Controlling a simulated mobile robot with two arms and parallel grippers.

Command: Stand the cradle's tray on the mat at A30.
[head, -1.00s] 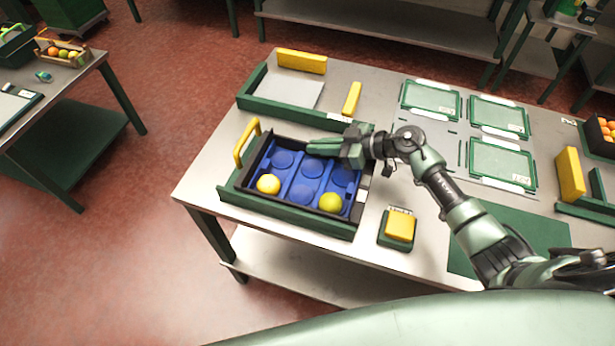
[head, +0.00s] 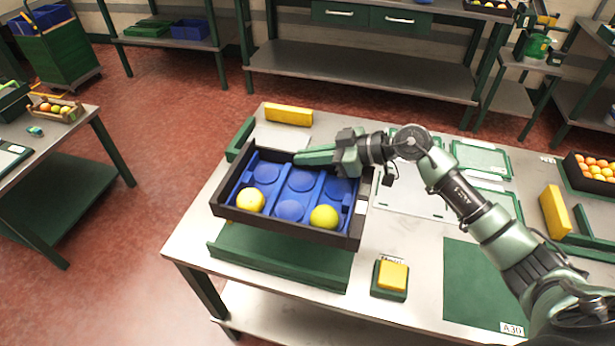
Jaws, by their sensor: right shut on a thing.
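The cradle's tray (head: 290,232) has a dark frame and a blue insert with round pockets. A yellow fruit (head: 250,200) and a yellow-green fruit (head: 324,217) sit in its front pockets; the other pockets look empty. The tray hides much of the cradle. The green mat (head: 488,285) lies at the table's front right, with the A30 label (head: 512,328) at its front corner. My right arm passes over the mat's right side. My left gripper is out of view.
A small green stand with a yellow block (head: 393,275) sits between cradle and mat. Behind the tray are a yellow block (head: 288,115) and green-framed panels (head: 480,158). A yellow block (head: 555,212) and a crate of oranges (head: 592,172) stand at right. The mat looks bare.

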